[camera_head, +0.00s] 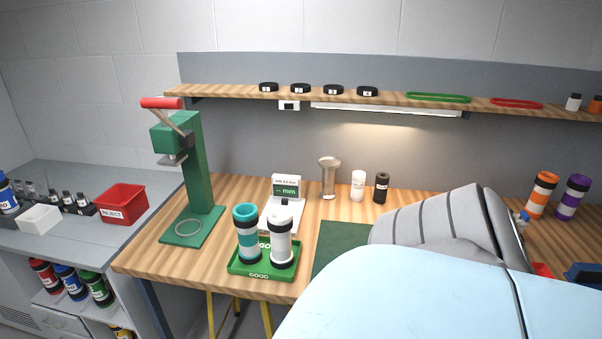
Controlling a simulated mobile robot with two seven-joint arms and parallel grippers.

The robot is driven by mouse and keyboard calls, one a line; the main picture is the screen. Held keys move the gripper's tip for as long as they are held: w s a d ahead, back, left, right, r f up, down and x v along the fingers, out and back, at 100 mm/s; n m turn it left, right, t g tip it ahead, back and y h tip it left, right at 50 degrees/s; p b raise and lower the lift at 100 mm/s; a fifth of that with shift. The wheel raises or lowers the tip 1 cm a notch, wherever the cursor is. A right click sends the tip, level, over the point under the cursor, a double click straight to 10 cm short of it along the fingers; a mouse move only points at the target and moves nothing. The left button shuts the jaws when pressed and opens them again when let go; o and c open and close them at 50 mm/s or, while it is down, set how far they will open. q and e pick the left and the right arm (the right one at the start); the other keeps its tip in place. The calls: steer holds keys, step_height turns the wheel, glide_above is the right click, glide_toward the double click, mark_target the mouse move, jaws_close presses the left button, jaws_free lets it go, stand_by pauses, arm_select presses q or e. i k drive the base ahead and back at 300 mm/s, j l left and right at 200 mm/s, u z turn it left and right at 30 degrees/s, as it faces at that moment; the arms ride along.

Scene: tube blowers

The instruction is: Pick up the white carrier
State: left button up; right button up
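The white carrier (282,245) is an upright white cylinder with black bands at its top and base. It stands in the right half of the green GOOD tray (258,275) on the wooden bench. A teal carrier (247,236) with black bands stands close to its left in the same tray. Neither of my grippers is in view. A large pale blue and grey part of my own body fills the lower right and covers part of the bench and the green mat.
A green press (196,185) with a red handle stands left of the tray. A gauge (286,190) is behind it. A green mat (338,248) lies to its right. An orange carrier (541,196) and a purple carrier (573,198) stand far right. A red REJECT bin (121,204) is left.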

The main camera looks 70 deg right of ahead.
mark_target(280, 218)
steer(key=z, duration=1.85)
